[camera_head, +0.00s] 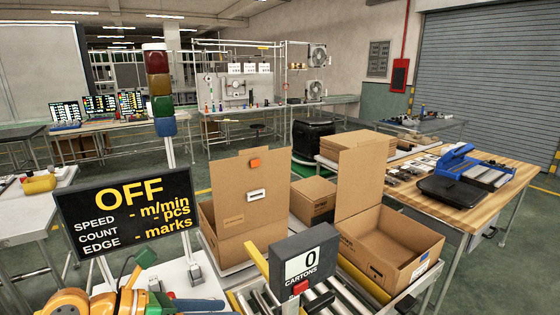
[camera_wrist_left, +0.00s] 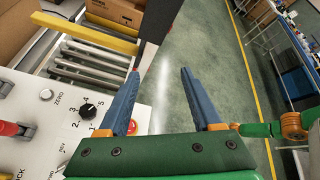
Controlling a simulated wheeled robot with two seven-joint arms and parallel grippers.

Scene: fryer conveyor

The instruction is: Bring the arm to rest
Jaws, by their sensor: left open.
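My left arm (camera_head: 75,303) comes in at the bottom left of the head view, in orange and green. Its blue fingers show low along the bottom edge, partly cut off. In the left wrist view my left gripper (camera_wrist_left: 160,72) has its two blue fingers apart, with nothing between them but grey-green floor. The fingers are beside a white control panel (camera_wrist_left: 60,122) with a black knob, a ZERO button and red controls.
A black OFF display (camera_head: 125,212) stands close behind my left arm. A carton counter (camera_head: 304,258) reading 0 stands by the roller conveyor (camera_wrist_left: 95,62). Open cardboard boxes (camera_head: 240,215) (camera_head: 385,250) stand beyond. A wooden table (camera_head: 470,205) is at the right.

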